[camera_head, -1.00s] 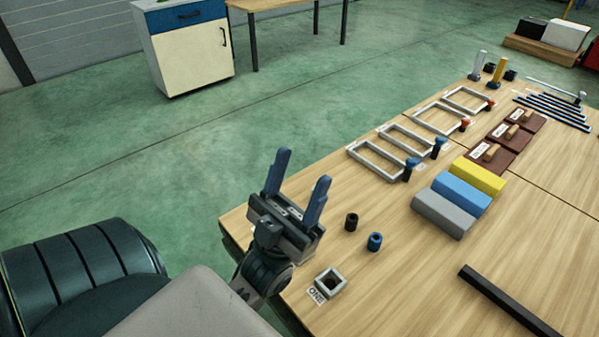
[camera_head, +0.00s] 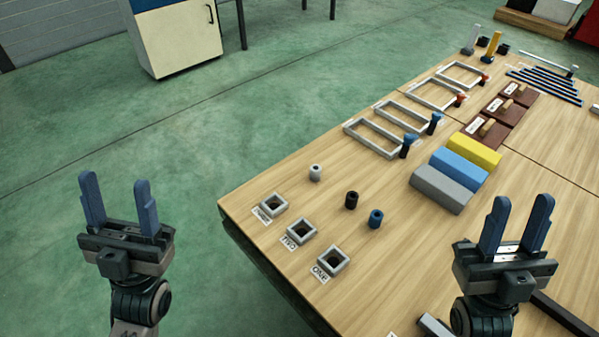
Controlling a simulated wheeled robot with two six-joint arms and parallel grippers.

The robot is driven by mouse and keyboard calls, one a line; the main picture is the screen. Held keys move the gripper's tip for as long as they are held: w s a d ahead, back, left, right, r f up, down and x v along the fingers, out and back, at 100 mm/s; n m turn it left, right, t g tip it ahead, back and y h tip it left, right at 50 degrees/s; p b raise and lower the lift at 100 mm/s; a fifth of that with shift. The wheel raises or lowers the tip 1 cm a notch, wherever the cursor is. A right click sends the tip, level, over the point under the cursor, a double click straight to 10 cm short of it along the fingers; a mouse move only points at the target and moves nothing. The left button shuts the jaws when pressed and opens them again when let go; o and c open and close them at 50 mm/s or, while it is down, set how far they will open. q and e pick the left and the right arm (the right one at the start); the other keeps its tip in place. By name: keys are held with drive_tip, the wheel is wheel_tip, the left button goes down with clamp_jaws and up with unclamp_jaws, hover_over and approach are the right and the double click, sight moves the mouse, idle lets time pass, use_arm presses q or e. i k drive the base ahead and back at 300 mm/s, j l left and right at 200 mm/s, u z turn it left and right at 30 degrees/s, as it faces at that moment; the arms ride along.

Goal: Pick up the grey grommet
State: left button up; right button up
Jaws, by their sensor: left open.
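The grey grommet (camera_head: 315,173) is a small light cylinder standing on the table near its left edge. A black grommet (camera_head: 351,200) and a blue grommet (camera_head: 375,218) stand in a row to its lower right. My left gripper (camera_head: 120,212) is open and empty, off the table to the left, apart from the grey grommet. My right gripper (camera_head: 515,230) is open and empty over the right part of the table, far from the grey grommet.
Three square grey holders (camera_head: 333,261) with labels sit along the table's near left edge. Grey, blue and yellow blocks (camera_head: 442,190) lie to the right of the grommets. Rectangular frames (camera_head: 372,138) with upright pegs stand behind. A black bar (camera_head: 563,313) lies at lower right.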

sight(316, 170)
drive_tip(key=i+l+z, duration=0.15)
drive_tip(key=l+z, duration=0.2)
drive_tip(key=i+l+z, duration=0.2)
drive_tip(key=z, duration=0.15)
